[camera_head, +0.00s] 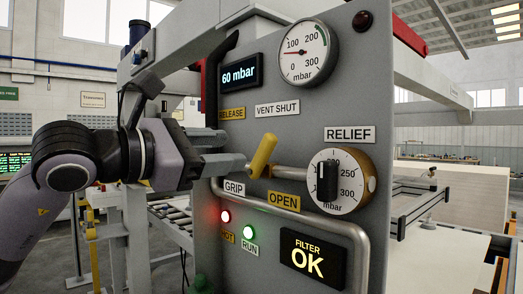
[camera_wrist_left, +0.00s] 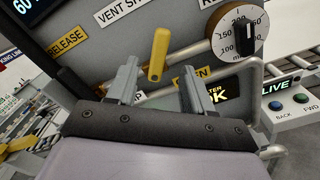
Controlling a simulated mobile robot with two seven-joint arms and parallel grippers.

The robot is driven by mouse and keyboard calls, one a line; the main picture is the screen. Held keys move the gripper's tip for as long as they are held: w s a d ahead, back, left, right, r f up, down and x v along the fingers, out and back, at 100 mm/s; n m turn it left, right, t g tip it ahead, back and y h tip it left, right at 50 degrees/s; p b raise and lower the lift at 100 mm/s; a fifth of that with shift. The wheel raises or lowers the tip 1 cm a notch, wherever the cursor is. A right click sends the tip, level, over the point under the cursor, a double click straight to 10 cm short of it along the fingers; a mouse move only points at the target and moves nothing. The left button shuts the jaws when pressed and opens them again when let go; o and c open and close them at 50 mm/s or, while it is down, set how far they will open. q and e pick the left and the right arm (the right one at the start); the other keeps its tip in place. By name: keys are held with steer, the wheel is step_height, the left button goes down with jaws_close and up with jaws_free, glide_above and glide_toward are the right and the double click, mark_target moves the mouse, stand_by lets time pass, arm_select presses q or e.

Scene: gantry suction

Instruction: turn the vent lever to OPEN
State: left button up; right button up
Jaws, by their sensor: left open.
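The vent lever has a yellow handle (camera_head: 263,155) on the grey panel, tilted with its top to the right, on a horizontal pipe. A "VENT SHUT" label (camera_head: 277,109) is above it and a yellow "OPEN" label (camera_head: 284,202) below it. My left gripper (camera_head: 232,150) is open just left of the lever, the lower finger's tip close to the handle. In the left wrist view the yellow handle (camera_wrist_left: 159,54) shows ahead of the gap between the two fingers (camera_wrist_left: 156,88); I cannot tell if they touch it. My right gripper is not in view.
The panel carries a round gauge (camera_head: 305,53), a relief knob (camera_head: 327,182), a "60 mbar" display (camera_head: 239,73) and a "FILTER OK" display (camera_head: 313,258). A bent grey pipe (camera_head: 310,217) runs below the lever. Red and green lamps glow at the lower left.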

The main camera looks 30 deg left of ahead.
mark_target(261, 150)
arm_select(q)
steer(key=p+x, duration=0.2)
steer(key=x, duration=0.3)
steer(key=shift+w+d+r, duration=0.1)
steer(key=shift+w+d, duration=0.05)
steer(key=shift+w, duration=0.25)
steer(key=shift+w+d+p, duration=0.2)
steer(key=shift+w+p, duration=0.1)
steer(key=shift+w, duration=0.25)
jaws_close()
